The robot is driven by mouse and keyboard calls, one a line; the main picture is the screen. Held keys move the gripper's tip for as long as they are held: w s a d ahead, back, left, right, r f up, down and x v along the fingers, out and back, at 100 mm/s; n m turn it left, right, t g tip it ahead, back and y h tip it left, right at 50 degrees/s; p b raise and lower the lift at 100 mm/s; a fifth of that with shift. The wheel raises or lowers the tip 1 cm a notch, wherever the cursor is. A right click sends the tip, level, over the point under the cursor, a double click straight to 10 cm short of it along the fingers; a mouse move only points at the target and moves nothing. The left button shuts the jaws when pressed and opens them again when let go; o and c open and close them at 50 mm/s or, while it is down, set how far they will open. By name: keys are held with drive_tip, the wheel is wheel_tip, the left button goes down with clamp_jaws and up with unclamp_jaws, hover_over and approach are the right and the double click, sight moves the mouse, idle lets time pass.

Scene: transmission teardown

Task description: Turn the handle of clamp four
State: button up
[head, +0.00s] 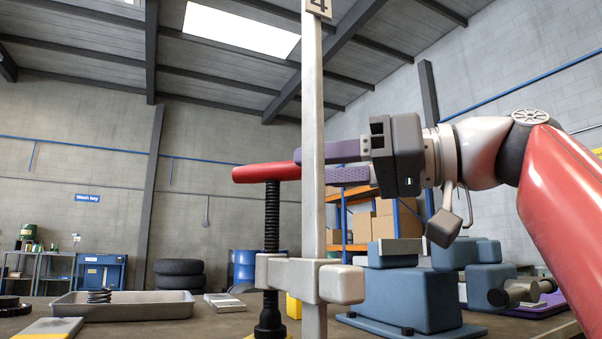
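Clamp four has an upright pale bar (313,150) with a "4" plate (319,7) at its top. A pale sliding jaw (290,277) carries an upright black screw (271,225). The clamp's red handle (262,173) lies level across the screw top. My gripper (300,165) reaches in from the right, with its purple fingers pointing left toward the handle's right end. The bar covers part of the fingers and that end of the handle. The fingers show one above the other, with a narrow gap. I cannot tell whether they grip the handle.
A grey tray (75,309) with a black spring (99,295) sits at left on the bench. A blue-grey housing (410,299) on a plate stands at right, below my arm. Shelving with boxes (385,219) and tyres (179,280) are farther back. Space left of the handle is clear.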

drive_tip(key=shift+v, duration=2.05)
